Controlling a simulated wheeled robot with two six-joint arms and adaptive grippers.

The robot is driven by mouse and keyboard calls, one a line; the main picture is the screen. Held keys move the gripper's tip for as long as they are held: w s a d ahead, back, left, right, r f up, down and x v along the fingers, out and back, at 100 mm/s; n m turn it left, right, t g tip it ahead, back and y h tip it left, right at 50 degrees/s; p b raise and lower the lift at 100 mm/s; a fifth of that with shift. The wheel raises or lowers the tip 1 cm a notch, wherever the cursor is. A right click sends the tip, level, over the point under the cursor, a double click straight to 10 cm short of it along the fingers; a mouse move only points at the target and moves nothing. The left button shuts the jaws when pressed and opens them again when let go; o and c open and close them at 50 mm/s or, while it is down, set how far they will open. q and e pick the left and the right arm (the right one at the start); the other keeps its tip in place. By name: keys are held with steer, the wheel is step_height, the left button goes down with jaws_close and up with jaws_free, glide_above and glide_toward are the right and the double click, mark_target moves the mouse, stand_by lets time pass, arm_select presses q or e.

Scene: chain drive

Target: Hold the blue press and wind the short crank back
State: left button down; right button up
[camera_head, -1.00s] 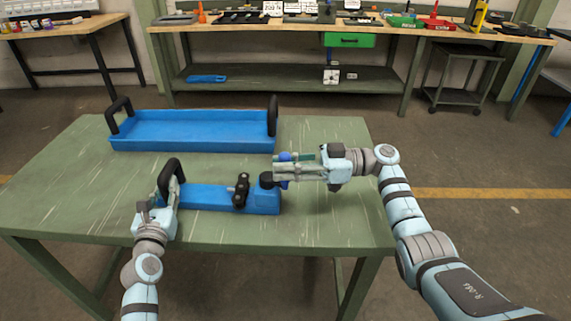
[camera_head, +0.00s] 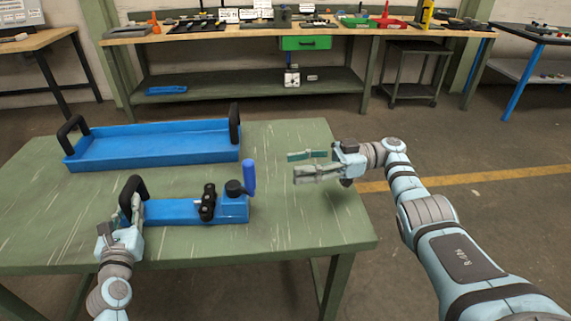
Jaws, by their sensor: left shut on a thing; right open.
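The blue press (camera_head: 170,212) lies on the green table, with a black arched handle (camera_head: 133,186) at its left end and a black part (camera_head: 208,202) on top near its right. My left gripper (camera_head: 131,208) is shut on the black handle. The short crank (camera_head: 235,188) is at the press's right end, with a black hub and an upright blue grip (camera_head: 249,177). My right gripper (camera_head: 298,165) is open and empty, to the right of the crank's blue grip and apart from it.
A blue tray (camera_head: 150,154) with black handles at both ends stands behind the press. The green table (camera_head: 290,225) is clear right of the press. A workbench with tools (camera_head: 240,34) stands at the back, beyond open floor.

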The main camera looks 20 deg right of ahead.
stand_by(0.3)
arm_select(q)
steer(key=c, duration=1.3)
jaws_free()
